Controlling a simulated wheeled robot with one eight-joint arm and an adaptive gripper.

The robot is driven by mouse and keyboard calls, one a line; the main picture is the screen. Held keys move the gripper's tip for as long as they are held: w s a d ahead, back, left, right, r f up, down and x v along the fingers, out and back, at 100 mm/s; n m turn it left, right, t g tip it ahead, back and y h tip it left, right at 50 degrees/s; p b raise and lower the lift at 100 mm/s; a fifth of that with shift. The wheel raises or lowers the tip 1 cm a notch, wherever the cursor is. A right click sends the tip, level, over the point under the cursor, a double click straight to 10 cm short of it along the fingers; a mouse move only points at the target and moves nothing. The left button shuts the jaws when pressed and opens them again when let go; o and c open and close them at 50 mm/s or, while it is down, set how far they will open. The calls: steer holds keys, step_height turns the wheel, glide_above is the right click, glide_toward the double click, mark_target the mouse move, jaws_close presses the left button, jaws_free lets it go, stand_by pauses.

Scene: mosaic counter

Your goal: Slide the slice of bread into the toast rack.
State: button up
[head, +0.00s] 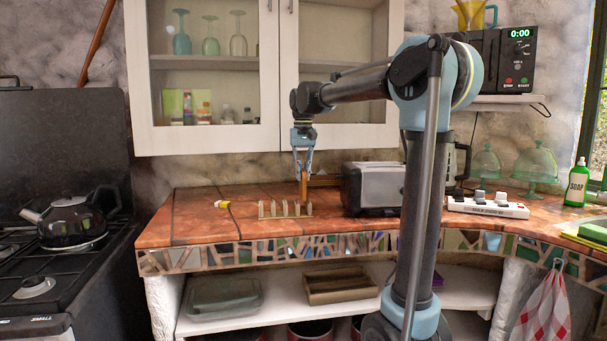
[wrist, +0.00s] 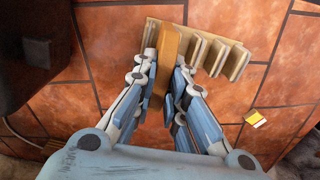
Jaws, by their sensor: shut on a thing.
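The slice of bread (wrist: 166,62) is brown and seen edge-on in the wrist view. My gripper (wrist: 162,78) is shut on it, with one finger on each side. In the head view the slice (head: 304,188) hangs upright below my gripper (head: 303,170), at the right end of the toast rack. The toast rack (head: 270,213) is pale, with several upright dividers, and stands on the counter. In the wrist view the rack (wrist: 215,56) extends right from the slice, which overlaps its left end. I cannot tell whether the slice's lower edge is between dividers or above them.
A grey toaster (head: 372,188) stands close to the right of the rack. A small yellow and white item (head: 223,205) lies to the rack's left. A power strip (head: 488,206) lies farther right. The tiled counter (head: 195,222) is clear at the left.

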mark_target(303, 182)
steer(key=shift+f, duration=1.95)
steer(key=o, duration=0.5)
stand_by(0.5)
steer(key=o, duration=0.5)
step_height(303, 182, up, 12)
stand_by(0.5)
steer(key=shift+d+f, duration=0.1)
